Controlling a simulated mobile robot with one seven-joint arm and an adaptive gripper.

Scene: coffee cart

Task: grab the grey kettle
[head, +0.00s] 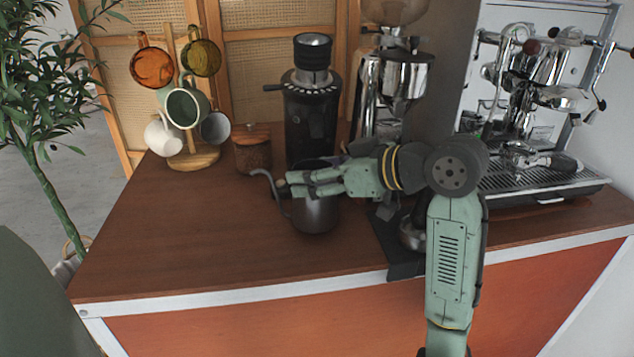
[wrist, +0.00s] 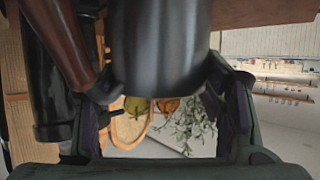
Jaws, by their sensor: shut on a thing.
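The grey kettle (head: 315,213) stands on the brown countertop, with a thin curved spout on its left side. Its upper part is partly hidden behind my gripper (head: 293,184) in the head view. In the wrist view the kettle's dark, shiny body (wrist: 160,50) fills the upper middle. My gripper's fingers (wrist: 160,105) lie on both sides of the body, shut on it. A brown handle-like piece (wrist: 60,42) shows at the left of the wrist view. I cannot tell whether the kettle's base is lifted off the counter.
A black grinder (head: 310,115) stands right behind the kettle. A wooden-lidded jar (head: 252,150) and a mug tree (head: 195,158) with several mugs are to the left. The espresso machine (head: 540,100) is at the right. The counter's front left (head: 190,245) is clear.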

